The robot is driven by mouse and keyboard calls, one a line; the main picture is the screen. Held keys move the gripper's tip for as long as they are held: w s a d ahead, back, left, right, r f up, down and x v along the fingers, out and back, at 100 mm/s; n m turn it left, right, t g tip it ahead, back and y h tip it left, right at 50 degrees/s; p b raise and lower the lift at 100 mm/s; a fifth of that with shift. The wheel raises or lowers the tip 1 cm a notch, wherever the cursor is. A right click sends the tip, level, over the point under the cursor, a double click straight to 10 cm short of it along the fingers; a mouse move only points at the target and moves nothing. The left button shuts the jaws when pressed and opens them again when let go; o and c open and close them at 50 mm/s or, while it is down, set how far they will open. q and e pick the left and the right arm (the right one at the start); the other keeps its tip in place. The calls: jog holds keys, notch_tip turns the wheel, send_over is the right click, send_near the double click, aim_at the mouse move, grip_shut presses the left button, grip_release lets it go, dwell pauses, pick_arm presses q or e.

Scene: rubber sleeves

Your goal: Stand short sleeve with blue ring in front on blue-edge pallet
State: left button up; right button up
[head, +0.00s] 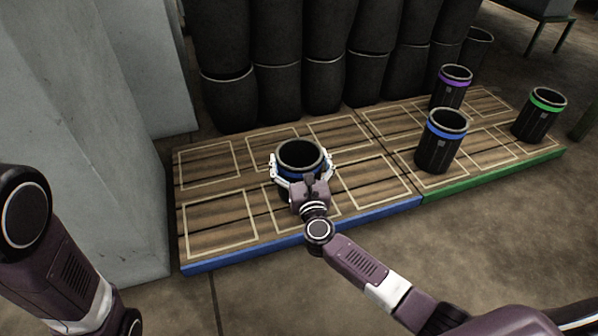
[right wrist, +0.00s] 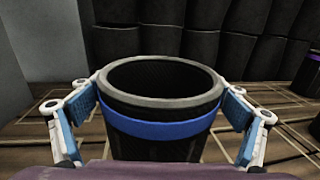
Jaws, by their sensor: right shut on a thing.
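A short black sleeve with a blue ring (head: 300,157) is upright over the middle of the blue-edge pallet (head: 203,262) in the head view. My right gripper (head: 301,167) is shut around it, one finger on each side. The right wrist view shows the same sleeve (right wrist: 160,128) close up, with its open grey rim upward and the blue ring below it. The gripper and wrist hide its lower end, so I cannot tell whether it touches the boards. My left arm shows at the left edge, but its gripper is out of view.
The green-edge pallet (head: 485,176) adjoins on the right. It bears another blue-ringed sleeve (head: 437,150), a purple-ringed sleeve (head: 450,92) and a green-ringed sleeve (head: 537,118). Tall dark sleeves (head: 275,60) stand along the back. A grey block (head: 75,150) flanks the left side. Outlined pallet spaces around my gripper are clear.

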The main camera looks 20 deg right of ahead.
aim_at(296, 154)
jog(key=shift+f+b, duration=1.5)
jog(key=shift+f, duration=0.4)
jog(key=shift+f, duration=0.2)
jog(key=o, duration=1.8)
jog(key=shift+s+r, duration=0.15)
jog(key=s+p, duration=0.1)
jog(key=s, duration=0.1)
jog(key=s+p, duration=0.1)
jog(key=s, duration=0.1)
jog(key=s+p, duration=0.1)
jog(key=s, duration=0.1)
jog(key=shift+a, duration=0.35)
jog(key=shift+s+a, duration=0.1)
jog(key=shift+s, duration=0.5)
